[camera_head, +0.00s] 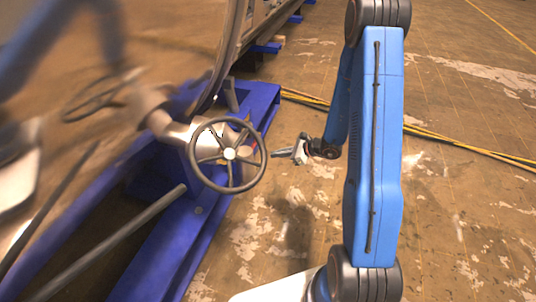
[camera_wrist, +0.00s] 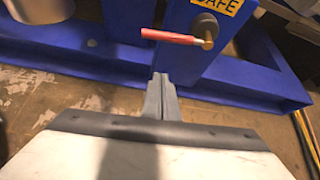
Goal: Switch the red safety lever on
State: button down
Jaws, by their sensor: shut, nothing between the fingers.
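The red safety lever (camera_wrist: 170,36) shows in the wrist view at the upper middle. It lies nearly horizontal on a blue post and runs left from a brass-coloured pivot (camera_wrist: 207,43). A yellow label (camera_wrist: 222,4) above the pivot reads "SAFE". My gripper (camera_wrist: 161,77) is shut and empty, with its tips below the lever in the picture and apart from it. In the head view my gripper (camera_head: 276,154) points left, just right of the handwheel. The lever is mostly hidden behind the wheel there.
A grey handwheel (camera_head: 229,153) stands on a pipe close to my gripper. A blue frame (camera_head: 262,98) carries the large metal chamber (camera_head: 140,50) at left. Yellow cables (camera_head: 450,146) cross the floor at right. The worn floor between them is open.

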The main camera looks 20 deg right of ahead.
aim_at(253, 146)
jog(key=x, duration=0.9)
jog(key=shift+a+r, duration=0.25)
jog(key=shift+r, duration=0.7)
jog(key=shift+a+r, duration=0.2)
jog(key=shift+r, duration=0.8)
